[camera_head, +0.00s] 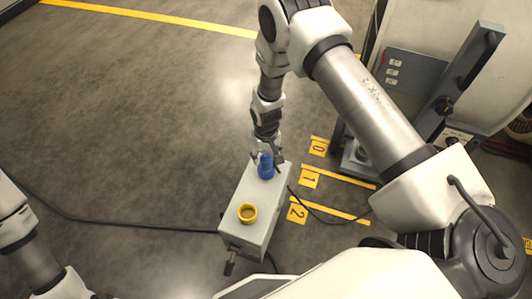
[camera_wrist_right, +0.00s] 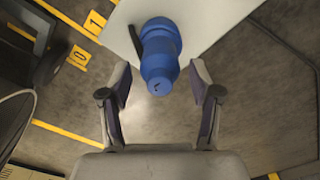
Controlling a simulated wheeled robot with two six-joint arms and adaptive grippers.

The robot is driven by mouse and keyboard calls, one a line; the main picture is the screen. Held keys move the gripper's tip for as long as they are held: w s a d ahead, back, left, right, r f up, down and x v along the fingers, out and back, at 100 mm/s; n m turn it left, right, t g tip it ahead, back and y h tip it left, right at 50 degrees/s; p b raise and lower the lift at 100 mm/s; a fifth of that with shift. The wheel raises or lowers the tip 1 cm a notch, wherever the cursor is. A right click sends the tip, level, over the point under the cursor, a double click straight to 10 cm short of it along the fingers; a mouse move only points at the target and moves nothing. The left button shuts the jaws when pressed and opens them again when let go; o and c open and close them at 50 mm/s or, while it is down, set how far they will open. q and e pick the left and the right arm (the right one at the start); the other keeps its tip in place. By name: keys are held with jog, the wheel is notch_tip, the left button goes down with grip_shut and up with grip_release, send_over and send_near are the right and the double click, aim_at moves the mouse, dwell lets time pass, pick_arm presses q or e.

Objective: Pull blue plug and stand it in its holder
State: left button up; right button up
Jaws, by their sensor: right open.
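The blue plug (camera_head: 265,166) stands on top of a pale grey box (camera_head: 243,198) at the box's far end. My right gripper (camera_head: 266,156) is at the plug, and its arm reaches in from the right. In the right wrist view the plug (camera_wrist_right: 158,58) is between the two open fingers of the gripper (camera_wrist_right: 160,88), with a gap on each side. A yellow ring (camera_head: 247,213), perhaps the holder, sits on the near end of the same box. My left arm shows at the left edge, but its gripper is outside the view.
A dark handle (camera_head: 230,262) sticks out at the box's near end. Black cables run over the floor on both sides. Yellow floor labels 0 (camera_head: 319,147), 1 (camera_head: 309,178) and 2 (camera_head: 297,212) lie right of the box. A grey cabinet (camera_head: 410,75) stands at upper right. Floor at left is mostly clear.

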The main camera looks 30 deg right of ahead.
jog(key=c, duration=1)
jog(key=shift+r+p, duration=3.1)
jog(key=shift+r, duration=0.8)
jog(key=shift+f, duration=0.1)
